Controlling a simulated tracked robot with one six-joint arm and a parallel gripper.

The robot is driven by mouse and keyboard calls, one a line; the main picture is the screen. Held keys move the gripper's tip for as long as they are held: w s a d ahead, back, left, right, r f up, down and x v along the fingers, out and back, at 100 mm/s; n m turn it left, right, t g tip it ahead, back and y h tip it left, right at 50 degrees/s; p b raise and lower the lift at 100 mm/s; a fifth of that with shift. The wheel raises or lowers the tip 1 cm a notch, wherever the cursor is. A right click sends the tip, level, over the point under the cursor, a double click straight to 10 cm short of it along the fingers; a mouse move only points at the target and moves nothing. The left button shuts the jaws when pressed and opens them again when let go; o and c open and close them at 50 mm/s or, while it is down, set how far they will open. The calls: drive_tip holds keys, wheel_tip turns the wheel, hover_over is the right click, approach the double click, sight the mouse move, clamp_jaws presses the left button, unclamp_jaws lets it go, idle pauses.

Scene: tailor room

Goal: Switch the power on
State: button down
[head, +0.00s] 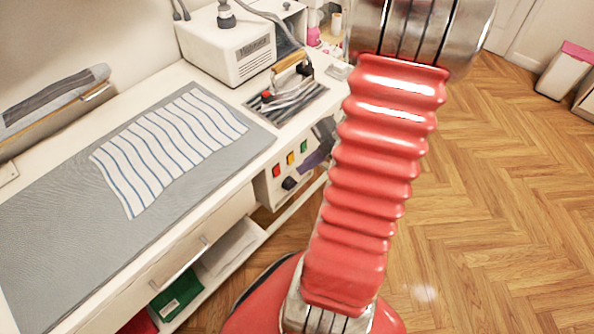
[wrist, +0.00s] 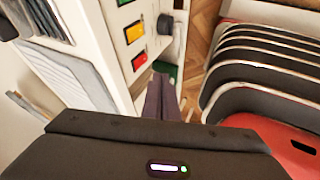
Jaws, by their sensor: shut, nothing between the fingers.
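The control panel (head: 268,190) is on the front of the white table, below the iron. It carries a red button (head: 276,171), an orange-yellow button (head: 290,158), a green button (head: 303,146) and a dark round knob (head: 289,183). In the wrist view the red button (wrist: 139,61), yellow button (wrist: 134,32), green button (wrist: 125,2) and knob (wrist: 165,24) show beyond my fingers. My gripper (wrist: 161,80) is shut and empty, its dark purple fingers together near the red button; contact cannot be told. In the head view my gripper (head: 316,156) is partly hidden behind my red arm.
The iron (head: 290,80) rests on a striped pad beside a white steam unit (head: 228,50). A striped cloth (head: 165,140) lies on the grey mat (head: 50,235). A shelf below holds folded green cloth (head: 180,295). The wooden floor (head: 490,200) at right is clear.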

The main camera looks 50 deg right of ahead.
drive_tip(key=v, duration=0.5)
drive_tip(key=shift+s+r, duration=0.1)
drive_tip(key=shift+s+f, duration=0.2)
drive_tip(key=shift+f, duration=0.5)
drive_tip(key=shift+a+f, duration=0.1)
